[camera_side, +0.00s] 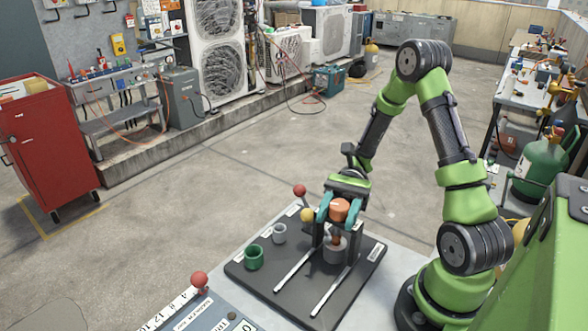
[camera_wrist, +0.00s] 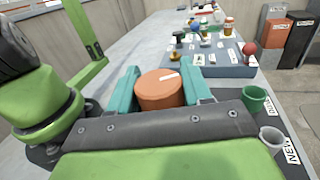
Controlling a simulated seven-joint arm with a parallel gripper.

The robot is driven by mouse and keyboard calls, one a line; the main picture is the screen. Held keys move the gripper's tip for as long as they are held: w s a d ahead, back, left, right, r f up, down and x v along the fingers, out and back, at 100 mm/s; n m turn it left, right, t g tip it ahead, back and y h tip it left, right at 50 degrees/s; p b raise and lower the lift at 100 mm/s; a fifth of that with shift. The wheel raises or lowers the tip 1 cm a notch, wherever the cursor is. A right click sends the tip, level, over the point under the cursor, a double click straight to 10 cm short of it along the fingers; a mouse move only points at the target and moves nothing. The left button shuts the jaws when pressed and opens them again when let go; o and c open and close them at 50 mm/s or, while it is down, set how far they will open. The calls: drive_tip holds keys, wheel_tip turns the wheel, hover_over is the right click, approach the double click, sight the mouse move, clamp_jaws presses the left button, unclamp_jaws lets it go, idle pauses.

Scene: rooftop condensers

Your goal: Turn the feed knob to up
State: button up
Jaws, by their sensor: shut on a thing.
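An orange round knob (camera_side: 340,208) is between the two teal fingers of my gripper (camera_side: 339,211). In the wrist view, the knob (camera_wrist: 161,90) has a white mark on its top, pointing right and slightly up. The teal fingers of my gripper (camera_wrist: 160,91) press on both its sides. In the side view, a narrower orange-brown part shows below the knob, above a grey round cup (camera_side: 336,250) on a dark board (camera_side: 364,270). I cannot tell whether the knob is joined to it. No "up" label is readable.
A green cup (camera_side: 254,257) and a small grey cup (camera_side: 279,234) stand on the board's left side, near two pale rails (camera_side: 337,288). Red (camera_side: 299,190) and yellow (camera_side: 307,215) balls are close beside my gripper. A grey panel (camera_wrist: 208,66) has a red ball (camera_wrist: 249,48).

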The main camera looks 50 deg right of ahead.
drive_tip(key=shift+s+n+g, duration=0.1)
drive_tip(key=shift+n+g, duration=0.5)
drive_tip(key=shift+g, duration=0.3)
drive_tip(key=shift+h, duration=0.3)
drive_tip(key=o, duration=1)
drive_tip(key=shift+c, duration=0.2)
drive_tip(key=v, duration=1.7)
